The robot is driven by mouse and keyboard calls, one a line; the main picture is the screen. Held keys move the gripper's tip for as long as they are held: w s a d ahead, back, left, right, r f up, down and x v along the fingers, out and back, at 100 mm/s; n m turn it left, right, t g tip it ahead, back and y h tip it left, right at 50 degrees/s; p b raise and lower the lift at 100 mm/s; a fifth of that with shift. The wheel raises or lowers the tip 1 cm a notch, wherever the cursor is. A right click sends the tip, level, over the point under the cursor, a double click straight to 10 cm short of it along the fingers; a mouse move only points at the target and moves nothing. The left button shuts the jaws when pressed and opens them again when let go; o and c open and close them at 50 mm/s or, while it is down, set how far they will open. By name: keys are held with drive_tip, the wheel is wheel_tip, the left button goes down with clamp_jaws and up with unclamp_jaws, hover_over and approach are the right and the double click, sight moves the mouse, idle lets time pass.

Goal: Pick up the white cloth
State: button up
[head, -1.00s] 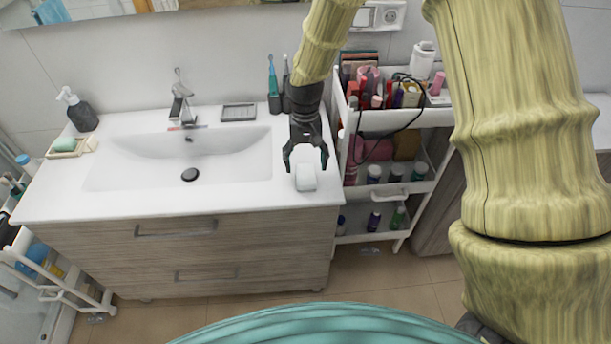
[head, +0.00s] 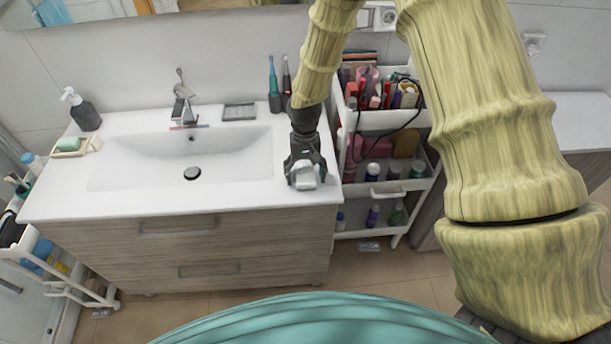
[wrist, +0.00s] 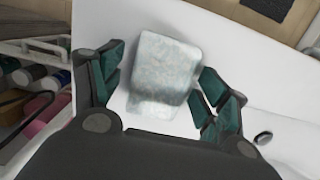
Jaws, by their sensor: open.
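The white cloth (head: 306,180) is a small folded block on the right end of the white sink counter. In the wrist view the cloth (wrist: 165,68) looks pale and speckled and lies between the two teal-padded fingers. My gripper (head: 305,176) is down over it with its fingers open, one on each side. In the wrist view my gripper (wrist: 160,95) shows a gap on the left of the cloth, while the right finger is very close to it; whether it touches I cannot tell.
A faucet (head: 183,105) and sink basin lie left of the gripper. Two toothbrushes (head: 274,85) stand behind it in dark holders. A white cart (head: 385,120) full of cosmetics stands close to the counter's right edge. The counter front edge is near the cloth.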

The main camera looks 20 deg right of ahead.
sight(306, 172)
drive_tip(key=shift+f, duration=0.25)
idle(0.4)
drive_tip(key=c, duration=1.2)
drive_tip(key=shift+s, duration=0.1)
drive_tip(key=shift+c, duration=0.2)
drive_tip(key=shift+r, duration=0.1)
drive_tip(key=shift+r, duration=0.4)
drive_tip(key=shift+r+b, duration=1.85)
drive_tip(key=shift+r, duration=2.95)
